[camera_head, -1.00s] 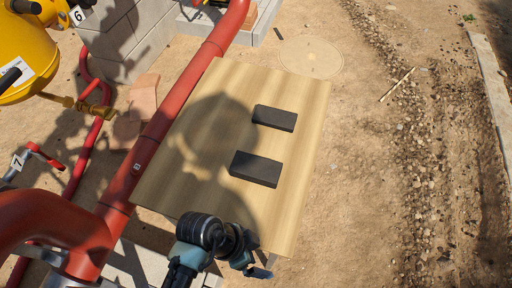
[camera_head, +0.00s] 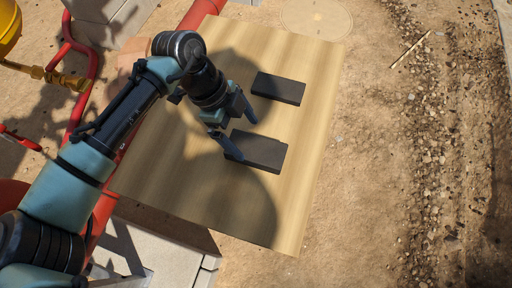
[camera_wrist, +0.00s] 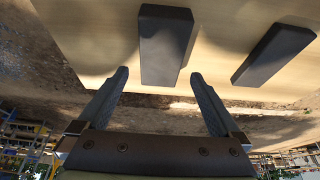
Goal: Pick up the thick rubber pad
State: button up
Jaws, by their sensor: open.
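Two dark grey rectangular pads lie flat and apart on a light wooden board. The nearer pad (camera_head: 260,152) is partly covered by a finger of my gripper in the head view. The farther pad (camera_head: 279,88) lies beyond it. I cannot tell which is the thicker. My gripper (camera_head: 246,137) is open and empty, with its fingers pointing towards the nearer pad. In the wrist view, one pad (camera_wrist: 165,45) lies ahead, roughly in line with the gap between the fingertips (camera_wrist: 159,73). The other pad (camera_wrist: 275,52) is to the right, outside the fingers.
The wooden board (camera_head: 190,180) has bare room around the pads. A red pipe (camera_head: 200,14) runs along its left side. Another red pipe and a yellow vessel (camera_head: 8,30) stand farther left. Bare dirt and gravel lie to the right.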

aim_at(255, 148)
jog(key=x, duration=0.7)
jog(key=shift+d+f, duration=0.1)
jog(key=shift+f, duration=0.3)
jog(key=shift+w, duration=0.1)
grip_shut()
